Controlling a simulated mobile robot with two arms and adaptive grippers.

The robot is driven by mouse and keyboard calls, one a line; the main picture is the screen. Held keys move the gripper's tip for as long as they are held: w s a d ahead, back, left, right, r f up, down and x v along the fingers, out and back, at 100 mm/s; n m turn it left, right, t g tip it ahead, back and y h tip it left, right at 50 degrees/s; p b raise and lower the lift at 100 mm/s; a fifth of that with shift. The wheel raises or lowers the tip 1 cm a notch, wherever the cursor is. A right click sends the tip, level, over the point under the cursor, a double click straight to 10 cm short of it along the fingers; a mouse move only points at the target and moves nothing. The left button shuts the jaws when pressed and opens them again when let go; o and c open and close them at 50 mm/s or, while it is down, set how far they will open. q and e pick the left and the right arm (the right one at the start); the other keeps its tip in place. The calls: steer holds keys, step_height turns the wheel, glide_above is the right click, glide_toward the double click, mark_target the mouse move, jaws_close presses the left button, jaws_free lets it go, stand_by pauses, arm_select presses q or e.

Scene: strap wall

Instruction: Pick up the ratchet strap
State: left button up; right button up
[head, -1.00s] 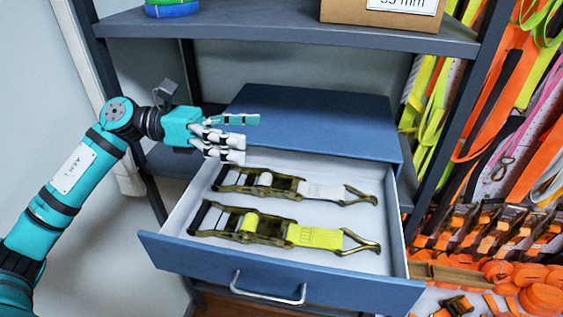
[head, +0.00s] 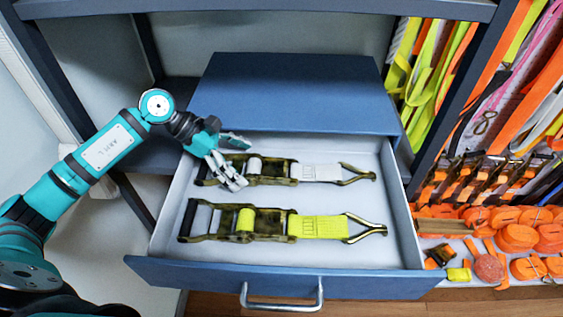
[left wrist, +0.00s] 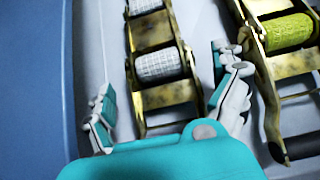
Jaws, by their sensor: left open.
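Two ratchet straps lie side by side in the open drawer (head: 400,230). The rear one (head: 318,173) has white webbing and a wire hook at its right end. The front one (head: 318,228) has yellow webbing and a similar hook. My left gripper (head: 238,163) is open over the left part of the white strap and hides some of it. In the left wrist view its fingers (left wrist: 168,105) are spread to either side of the white strap's ratchet (left wrist: 160,65). The yellow strap's ratchet (left wrist: 288,32) is just beyond the right finger. I cannot tell whether the fingers touch anything. My right gripper is not in view.
The blue cabinet top (head: 290,95) stands behind the drawer, with a shelf (head: 260,12) above. The drawer front has a metal handle (head: 282,298). Orange and yellow straps (head: 500,120) hang at the right, with orange rolls (head: 515,238) below.

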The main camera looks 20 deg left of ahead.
mark_target(275, 164)
arm_select(q)
steer(key=shift+w+d+r+p, duration=0.1)
steer(key=shift+d+p, duration=0.05)
steer(key=shift+d, duration=0.4)
steer(key=shift+w+d+r+p, duration=0.1)
steer(key=shift+d+p, duration=0.05)
steer(key=shift+d, duration=0.35)
steer(key=shift+w+d+p, duration=0.2)
steer(key=shift+d+p, duration=0.2)
steer(key=shift+d, duration=0.1)
steer(key=d+p, duration=0.1)
steer(key=d, duration=0.1)
steer(key=w+d+p, duration=0.1)
steer(key=d, duration=0.1)
steer(key=shift+w, duration=0.1)
steer(key=shift+d+f+p, duration=0.25)
steer(key=shift+p, duration=0.3)
steer(key=shift+w+d+f, duration=0.1)
steer(key=shift+f, duration=0.3)
steer(key=shift+c, duration=0.2)
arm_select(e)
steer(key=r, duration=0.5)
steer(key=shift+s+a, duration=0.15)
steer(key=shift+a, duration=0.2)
arm_select(q)
steer(key=c, duration=1.6)
steer(key=shift+c, duration=0.6)
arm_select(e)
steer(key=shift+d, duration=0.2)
